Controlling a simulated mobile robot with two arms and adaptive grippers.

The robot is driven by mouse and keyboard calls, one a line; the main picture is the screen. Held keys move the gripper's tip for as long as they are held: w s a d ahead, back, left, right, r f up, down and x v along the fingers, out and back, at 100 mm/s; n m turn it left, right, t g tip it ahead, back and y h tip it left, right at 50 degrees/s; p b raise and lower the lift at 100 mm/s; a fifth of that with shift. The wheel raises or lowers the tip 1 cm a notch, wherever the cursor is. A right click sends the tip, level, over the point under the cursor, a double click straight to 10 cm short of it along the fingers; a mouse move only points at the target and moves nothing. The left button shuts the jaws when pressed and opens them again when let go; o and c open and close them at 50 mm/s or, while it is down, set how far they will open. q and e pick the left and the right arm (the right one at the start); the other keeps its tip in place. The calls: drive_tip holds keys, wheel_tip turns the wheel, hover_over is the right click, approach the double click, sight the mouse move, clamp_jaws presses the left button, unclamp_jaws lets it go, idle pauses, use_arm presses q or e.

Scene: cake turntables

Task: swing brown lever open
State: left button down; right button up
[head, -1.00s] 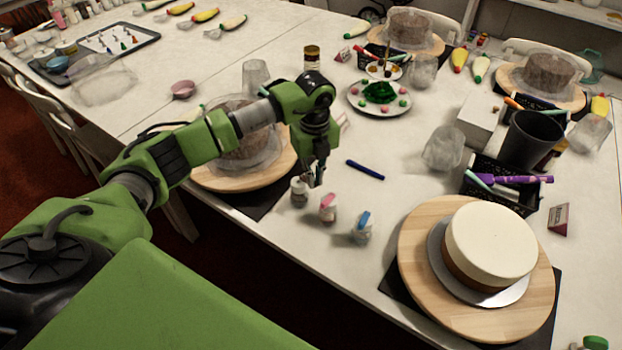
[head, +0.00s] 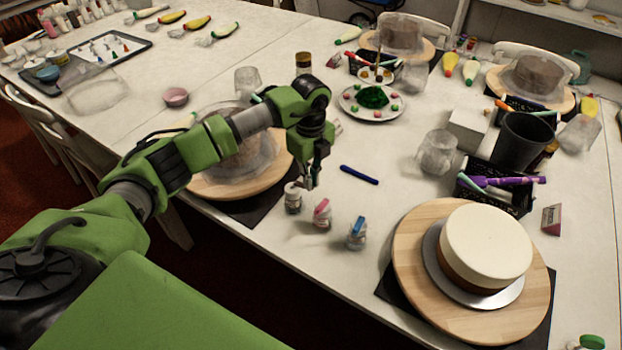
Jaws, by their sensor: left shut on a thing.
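Three small clear jars stand in a slanting row near the table's front edge. The middle jar (head: 321,215) has a pink lever on top and the right jar (head: 357,233) a blue one. The left jar (head: 293,199) stands right beside and partly behind the fingertips of my left gripper (head: 308,182). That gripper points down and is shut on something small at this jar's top. The brown lever cannot be made out; the fingers hide that spot. My right gripper does not show.
A blue pen (head: 359,175) lies right of the gripper. A white-topped cake (head: 486,243) stands on a wooden turntable (head: 415,285) at the right. Another turntable (head: 262,182) with a covered cake is behind my left arm. The table between pen and front turntable is clear.

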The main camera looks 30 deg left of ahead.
use_arm(q)
drive_tip(key=c, duration=2.2)
unclamp_jaws()
wheel_tip(320, 180, up, 12)
drive_tip(key=shift+r, duration=0.1)
